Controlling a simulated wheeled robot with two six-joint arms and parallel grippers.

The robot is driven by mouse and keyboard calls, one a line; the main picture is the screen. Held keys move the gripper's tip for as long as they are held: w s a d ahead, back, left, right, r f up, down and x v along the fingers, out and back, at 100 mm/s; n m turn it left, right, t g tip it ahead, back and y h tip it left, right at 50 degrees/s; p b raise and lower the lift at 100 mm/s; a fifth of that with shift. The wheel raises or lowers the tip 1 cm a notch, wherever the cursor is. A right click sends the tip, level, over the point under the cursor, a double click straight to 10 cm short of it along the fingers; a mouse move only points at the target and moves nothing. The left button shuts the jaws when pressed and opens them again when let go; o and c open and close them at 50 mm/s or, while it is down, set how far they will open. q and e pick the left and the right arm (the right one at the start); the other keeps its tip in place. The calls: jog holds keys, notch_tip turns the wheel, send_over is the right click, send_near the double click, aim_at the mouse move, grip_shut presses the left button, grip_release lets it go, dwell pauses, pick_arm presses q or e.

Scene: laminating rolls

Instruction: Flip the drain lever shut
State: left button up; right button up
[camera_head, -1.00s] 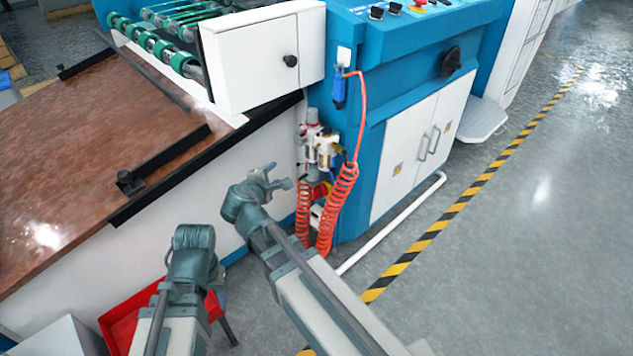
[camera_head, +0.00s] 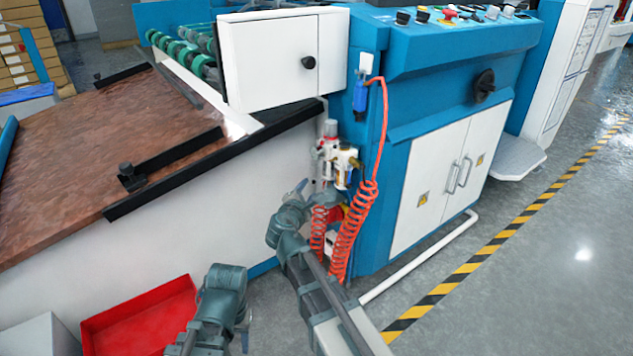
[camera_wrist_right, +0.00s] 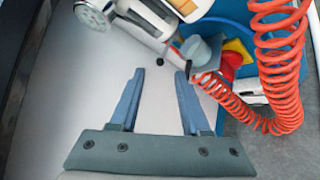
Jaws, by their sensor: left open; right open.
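The air filter-regulator unit (camera_head: 337,160) hangs at the corner of the blue machine. In the right wrist view its pressure gauge (camera_wrist_right: 90,16) and a pale bowl (camera_wrist_right: 140,18) show at the top. Below and right of them are a grey cylinder (camera_wrist_right: 198,48), a red part (camera_wrist_right: 230,64) and a yellow part (camera_wrist_right: 240,50), partly hidden by the coil. I cannot tell for sure which part is the drain lever. My right gripper (camera_head: 301,187) is open and empty, just left of and below the unit; its fingers (camera_wrist_right: 160,78) touch nothing visible. My left gripper (camera_head: 243,335) is low, over the floor.
A coiled orange hose (camera_head: 352,225) hangs close right of my right gripper. The white side panel (camera_head: 230,185) lies behind and left. A red tray (camera_head: 135,315) is on the floor beside my left arm. The floor at right is open.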

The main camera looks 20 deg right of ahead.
aim_at(314, 182)
jog(key=b+x, duration=0.2)
jog(key=x, duration=0.8)
jog(key=shift+f, duration=0.1)
jog(key=shift+c, duration=0.2)
grip_shut()
